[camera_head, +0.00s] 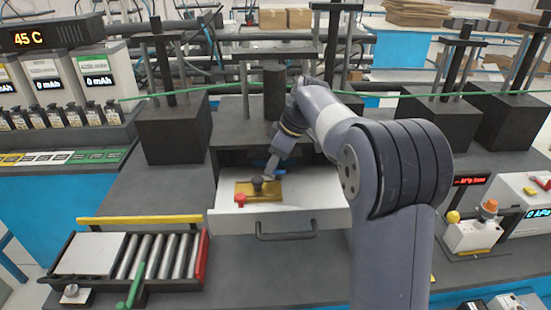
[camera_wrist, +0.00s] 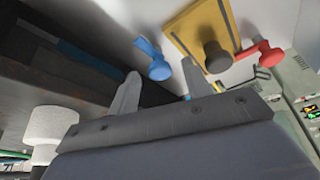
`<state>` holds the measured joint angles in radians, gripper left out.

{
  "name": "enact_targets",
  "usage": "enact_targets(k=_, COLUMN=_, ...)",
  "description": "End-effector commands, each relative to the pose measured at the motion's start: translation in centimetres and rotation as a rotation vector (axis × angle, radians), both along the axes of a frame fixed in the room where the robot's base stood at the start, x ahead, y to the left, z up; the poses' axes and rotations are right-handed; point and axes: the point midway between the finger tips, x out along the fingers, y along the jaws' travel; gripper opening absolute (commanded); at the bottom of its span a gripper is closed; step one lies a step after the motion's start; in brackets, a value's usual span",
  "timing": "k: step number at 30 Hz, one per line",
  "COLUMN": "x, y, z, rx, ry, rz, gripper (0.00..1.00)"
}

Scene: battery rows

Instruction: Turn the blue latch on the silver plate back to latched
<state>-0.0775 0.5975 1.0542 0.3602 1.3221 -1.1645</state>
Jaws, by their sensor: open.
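The blue latch (camera_wrist: 155,60) shows in the wrist view as a rounded knob on a short arm, just ahead of my gripper (camera_wrist: 160,72). My two fingers are apart, one to each side of the knob in the picture; I cannot tell whether they touch it. In the head view my gripper (camera_head: 262,170) is low over the back of the pale silver drawer plate (camera_head: 315,192), and the latch is mostly hidden there. A brass plate (camera_head: 243,187) with a black knob (camera_head: 259,183) lies beside it on the drawer plate. A red knob (camera_head: 240,199) is at its left end.
The drawer is pulled out, with a dark handle (camera_head: 286,231) in front. Black press columns stand around it. A tray of rollers (camera_head: 160,256) is at the lower left, and a small box with an orange knob (camera_head: 472,235) at the right. Open grey bench lies left of the drawer.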

Motion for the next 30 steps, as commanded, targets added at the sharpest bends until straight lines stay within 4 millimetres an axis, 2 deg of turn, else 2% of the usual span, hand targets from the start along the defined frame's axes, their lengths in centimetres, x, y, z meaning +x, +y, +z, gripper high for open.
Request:
enact_targets(k=3, x=0.0, y=0.0, z=0.01, rx=0.0, ry=0.0, rz=0.0, gripper=0.47)
enact_targets(k=19, x=0.0, y=-0.03, z=0.06, rx=0.0, ry=0.0, rz=0.0, gripper=0.03)
enact_targets(k=30, x=-0.07, y=0.01, z=0.08, rx=-0.001, ry=-0.002, rz=-0.063, gripper=0.02)
